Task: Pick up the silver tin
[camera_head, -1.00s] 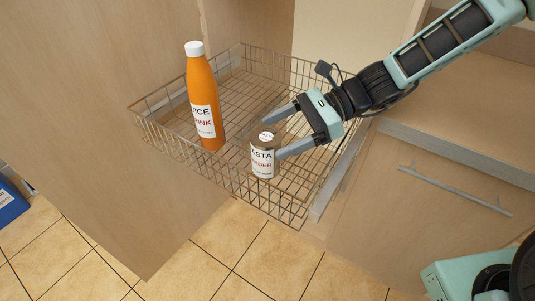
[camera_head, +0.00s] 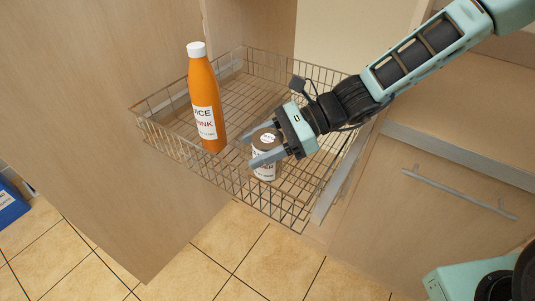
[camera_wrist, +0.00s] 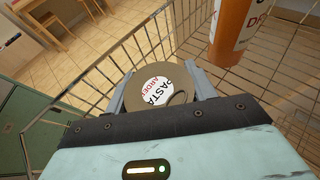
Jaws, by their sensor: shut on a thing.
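The silver tin (camera_head: 265,171) stands upright in the wire basket (camera_head: 190,165), near its front side. The fingers hide part of the tin's side and label in the head view.
An orange juice bottle (camera_head: 205,100) stands upright in the basket just left of the tin; it also shows in the wrist view (camera_wrist: 232,30). A wooden cabinet panel (camera_head: 90,120) is at the left. A drawer with a bar handle (camera_head: 460,193) is at the right. The basket's back area is clear.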

